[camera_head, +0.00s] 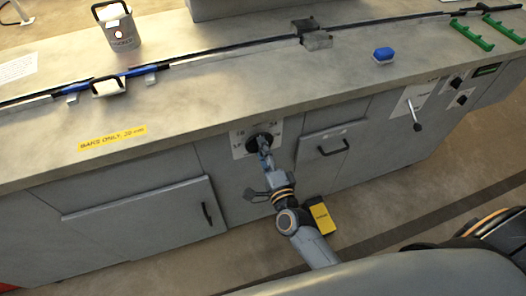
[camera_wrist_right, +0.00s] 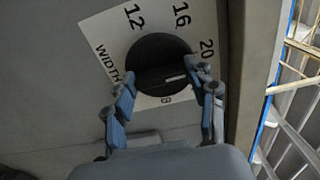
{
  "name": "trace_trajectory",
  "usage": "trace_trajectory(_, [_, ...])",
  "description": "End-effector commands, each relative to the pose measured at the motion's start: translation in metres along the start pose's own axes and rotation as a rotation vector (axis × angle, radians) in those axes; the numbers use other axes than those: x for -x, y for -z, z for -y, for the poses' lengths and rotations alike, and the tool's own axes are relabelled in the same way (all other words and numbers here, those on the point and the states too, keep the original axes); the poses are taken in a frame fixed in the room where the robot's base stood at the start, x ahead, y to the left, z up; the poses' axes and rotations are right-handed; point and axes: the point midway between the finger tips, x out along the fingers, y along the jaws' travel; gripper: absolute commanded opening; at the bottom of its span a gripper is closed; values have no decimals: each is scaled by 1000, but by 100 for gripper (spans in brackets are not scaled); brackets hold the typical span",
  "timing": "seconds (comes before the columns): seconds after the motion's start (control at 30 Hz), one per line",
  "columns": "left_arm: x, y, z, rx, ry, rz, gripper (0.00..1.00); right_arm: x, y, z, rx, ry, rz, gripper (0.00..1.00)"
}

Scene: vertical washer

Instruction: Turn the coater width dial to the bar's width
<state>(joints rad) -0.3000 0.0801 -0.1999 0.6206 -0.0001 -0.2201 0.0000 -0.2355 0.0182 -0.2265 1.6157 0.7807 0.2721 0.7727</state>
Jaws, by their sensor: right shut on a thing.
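The coater width dial is a round black knob (camera_head: 262,143) on a white plate on the counter's front. In the right wrist view the dial (camera_wrist_right: 158,55) has "WIDTH", 12, 16 and 20 around it, and a partly hidden 8 below. A short white mark on the knob lies to the right of its middle, toward the 20 side. My right gripper (camera_wrist_right: 163,84) is shut on the dial, one blue-grey finger on each side; it also shows in the head view (camera_head: 264,152). A yellow label (camera_head: 112,138) on the counter reads "BARS ONLY", apparently 20 mm. My left gripper is out of view.
A long dark rail with blue parts (camera_head: 135,72) runs along the counter. A drawer handle (camera_head: 333,149) and a lever (camera_head: 414,115) project to the dial's right.

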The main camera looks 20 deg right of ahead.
Motion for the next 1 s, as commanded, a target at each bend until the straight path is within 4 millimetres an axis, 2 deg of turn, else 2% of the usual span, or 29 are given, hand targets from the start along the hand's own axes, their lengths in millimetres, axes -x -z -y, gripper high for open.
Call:
trace_trajectory(0.3, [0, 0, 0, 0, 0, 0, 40, 0, 0, 0, -1, -1, 0, 25])
trace_trajectory(0.33, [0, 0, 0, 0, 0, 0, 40, 0, 0, 0, 0, -1, 0, 60])
trace_trajectory(0.43, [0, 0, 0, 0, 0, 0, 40, 0, 0, 0, 0, -1, 0, 79])
trace_trajectory(0.77, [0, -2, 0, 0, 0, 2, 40, 1, 0, 0, 0, -1, 0, 79])
trace_trajectory(0.87, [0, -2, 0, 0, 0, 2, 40, 8, 0, -1, 0, -2, 1, 79])
trace_trajectory(1.0, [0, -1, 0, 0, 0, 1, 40, 32, 0, -2, 0, -4, 1, 79])
